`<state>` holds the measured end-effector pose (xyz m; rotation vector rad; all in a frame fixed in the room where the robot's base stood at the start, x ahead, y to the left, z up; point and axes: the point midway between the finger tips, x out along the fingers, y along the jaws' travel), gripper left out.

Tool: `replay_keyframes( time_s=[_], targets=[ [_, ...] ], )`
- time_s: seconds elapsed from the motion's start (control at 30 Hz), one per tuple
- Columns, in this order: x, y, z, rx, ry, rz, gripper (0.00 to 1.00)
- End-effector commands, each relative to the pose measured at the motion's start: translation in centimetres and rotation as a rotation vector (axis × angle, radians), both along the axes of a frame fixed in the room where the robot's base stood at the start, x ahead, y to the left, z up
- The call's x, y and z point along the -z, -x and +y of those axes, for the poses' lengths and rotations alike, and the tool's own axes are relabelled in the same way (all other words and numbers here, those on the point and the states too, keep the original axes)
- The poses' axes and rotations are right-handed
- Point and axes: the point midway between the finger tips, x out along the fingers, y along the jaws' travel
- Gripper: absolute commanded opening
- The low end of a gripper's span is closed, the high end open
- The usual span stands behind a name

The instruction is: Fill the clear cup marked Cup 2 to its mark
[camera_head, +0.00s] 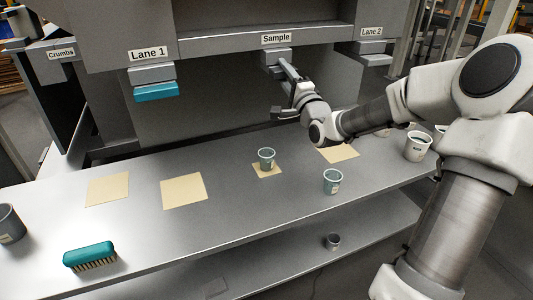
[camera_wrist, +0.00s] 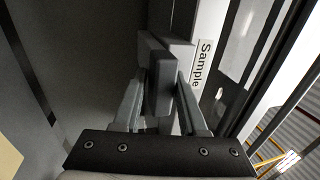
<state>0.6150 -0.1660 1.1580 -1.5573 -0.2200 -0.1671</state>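My gripper (camera_head: 284,68) is raised at the grey block under the Sample sign (camera_head: 276,38). In the wrist view its fingers (camera_wrist: 160,95) lie on either side of a grey block (camera_wrist: 158,84); I cannot tell whether they press on it. A clear teal-tinted cup (camera_head: 266,157) stands upright on a small tan mat (camera_head: 268,174) below the Sample outlet. Another similar cup (camera_head: 333,180) stands on the bare counter to its right. Their labels and marks are too small to read, so I cannot tell which is Cup 2. No candy shows clearly in either.
Lane 1 (camera_head: 148,52) has a teal block (camera_head: 156,91); Lane 2 (camera_head: 371,31) is at right. Tan mats (camera_head: 184,190) lie on the counter. A teal brush (camera_head: 90,256) and dark cup (camera_head: 10,224) are at left. White cups (camera_head: 418,147) stand at right, near my arm.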

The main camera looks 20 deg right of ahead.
Motion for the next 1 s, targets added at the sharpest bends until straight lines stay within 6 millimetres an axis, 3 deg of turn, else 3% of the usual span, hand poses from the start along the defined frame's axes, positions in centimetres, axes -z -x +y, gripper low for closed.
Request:
replay_keyframes(
  time_s=[0.03, 0.2, 0.37, 0.7, 1.0],
  targets=[
    [-0.1, 0.0, 0.0, 0.0, 0.001, -0.004, 0.26],
    [-0.2, 0.0, 0.0, 0.0, 0.001, -0.005, 0.0],
    [-0.3, 0.2, 0.0, 0.0, 0.001, -0.006, 0.0],
    [-0.4, 3.2, -0.1, 0.0, 0.001, -0.006, 0.0],
    [-0.3, 3.3, -0.1, -0.001, 0.001, -0.01, 0.0]
  ],
)
